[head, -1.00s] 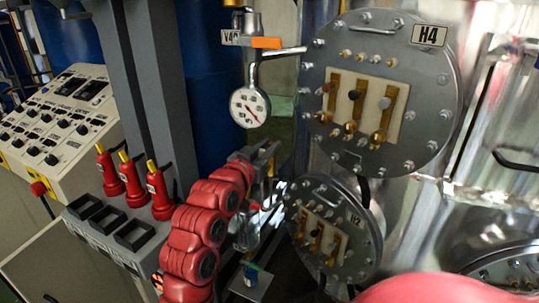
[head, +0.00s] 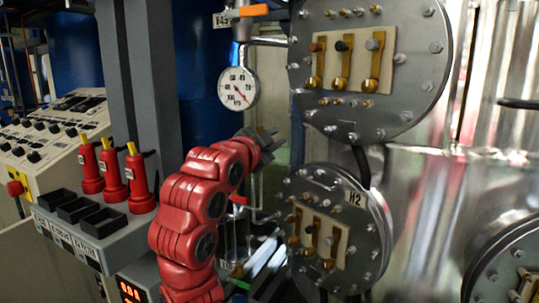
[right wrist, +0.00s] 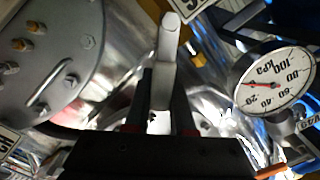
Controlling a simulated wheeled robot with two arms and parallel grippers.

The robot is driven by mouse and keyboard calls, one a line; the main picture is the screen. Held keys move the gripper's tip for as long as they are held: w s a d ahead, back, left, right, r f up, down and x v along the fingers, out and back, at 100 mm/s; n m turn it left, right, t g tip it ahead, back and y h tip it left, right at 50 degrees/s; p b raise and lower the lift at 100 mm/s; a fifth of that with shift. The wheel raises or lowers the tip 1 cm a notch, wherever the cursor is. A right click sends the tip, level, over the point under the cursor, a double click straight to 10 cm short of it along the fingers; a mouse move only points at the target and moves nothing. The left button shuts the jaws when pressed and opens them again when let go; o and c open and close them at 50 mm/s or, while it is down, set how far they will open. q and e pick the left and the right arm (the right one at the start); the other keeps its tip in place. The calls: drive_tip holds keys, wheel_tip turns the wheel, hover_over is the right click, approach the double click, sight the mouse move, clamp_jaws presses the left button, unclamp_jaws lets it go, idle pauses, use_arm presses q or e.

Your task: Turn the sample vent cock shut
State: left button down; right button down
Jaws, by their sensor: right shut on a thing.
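My right gripper (head: 268,139) is at the end of the red arm, just below and right of the round pressure gauge (head: 238,88) in the head view. In the right wrist view, the dark fingers (right wrist: 160,105) are closed on a pale grey lever (right wrist: 167,45), which sticks up between and beyond them. This lever appears to be the cock's handle, but I see no label on it. In the head view the gripper hides the held part. My left gripper is not in view.
An orange valve handle (head: 254,10) is above the gauge. A small red handle (head: 238,199) is below the gripper. Bolted flanges (head: 415,100) and (head: 370,225) stand close on the right.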

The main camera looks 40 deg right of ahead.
drive_tip(key=shift+s+d+f+m+b, duration=0.1)
drive_tip(key=shift+s+f+m+b, duration=0.15)
drive_tip(key=shift+f+m+b, duration=0.85)
drive_tip(key=shift+s+d+f+m+b, duration=0.15)
drive_tip(key=shift+s+f+m+b, duration=0.25)
drive_tip(key=shift+m+b, duration=1.1)
drive_tip(key=shift+s+d+f+m+b, duration=0.15)
drive_tip(key=shift+f+m+b, duration=0.75)
drive_tip(key=shift+m, duration=0.8)
drive_tip(key=c, duration=0.8)
unclamp_jaws()
drive_tip(key=shift+a, duration=0.1)
drive_tip(key=shift+o, duration=0.2)
drive_tip(key=p+v, duration=0.1)
drive_tip(key=v, duration=1.6)
drive_tip(key=shift+a, duration=0.2)
drive_tip(key=shift+s, duration=0.15)
